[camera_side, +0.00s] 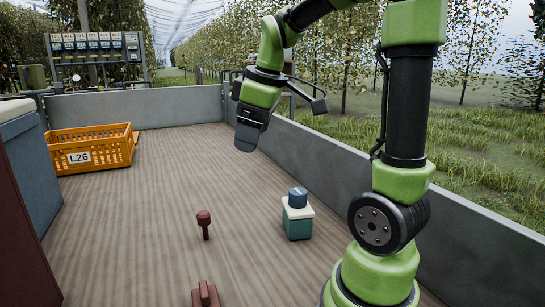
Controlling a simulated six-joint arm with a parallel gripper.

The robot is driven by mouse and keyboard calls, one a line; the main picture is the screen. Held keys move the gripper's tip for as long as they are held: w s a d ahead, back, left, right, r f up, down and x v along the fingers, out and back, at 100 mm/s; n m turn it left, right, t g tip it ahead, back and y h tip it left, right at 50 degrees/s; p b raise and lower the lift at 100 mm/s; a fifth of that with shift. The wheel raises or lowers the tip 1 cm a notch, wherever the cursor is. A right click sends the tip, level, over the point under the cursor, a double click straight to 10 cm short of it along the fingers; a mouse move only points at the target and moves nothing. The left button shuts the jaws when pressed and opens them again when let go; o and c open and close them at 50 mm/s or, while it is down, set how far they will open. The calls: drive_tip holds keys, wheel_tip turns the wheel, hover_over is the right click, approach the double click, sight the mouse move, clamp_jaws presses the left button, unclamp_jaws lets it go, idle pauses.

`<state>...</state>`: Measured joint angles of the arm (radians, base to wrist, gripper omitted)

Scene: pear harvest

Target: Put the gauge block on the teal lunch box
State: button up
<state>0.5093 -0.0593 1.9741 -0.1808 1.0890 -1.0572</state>
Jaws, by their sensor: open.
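The teal lunch box (298,228) stands upright on the wooden deck, right of the middle, with a white lid. A small blue block (298,199) with a pale mark on its side rests on the lid. It appears to be the gauge block, though I cannot be sure. My gripper (246,142) hangs high above the deck, up and to the left of the lunch box, pointing down. It is apart from the block and the box and holds nothing that I can see. Its jaws are seen edge-on, so the gap between them is hidden.
A dark red knobbed tool (204,223) stands left of the lunch box. A red-brown piece (205,296) is cut off at the bottom edge. A yellow crate (92,151) marked L26 sits at the back left.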

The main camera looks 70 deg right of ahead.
drive_tip(key=s+a+m+t+y, duration=0.2)
drive_tip(key=s+a+m, duration=0.4)
drive_tip(key=a, duration=0.8)
drive_tip(key=s+t, duration=0.1)
drive_tip(key=s, duration=0.2)
drive_tip(key=shift+r+t+y, duration=0.3)
drive_tip(key=shift+y, duration=0.1)
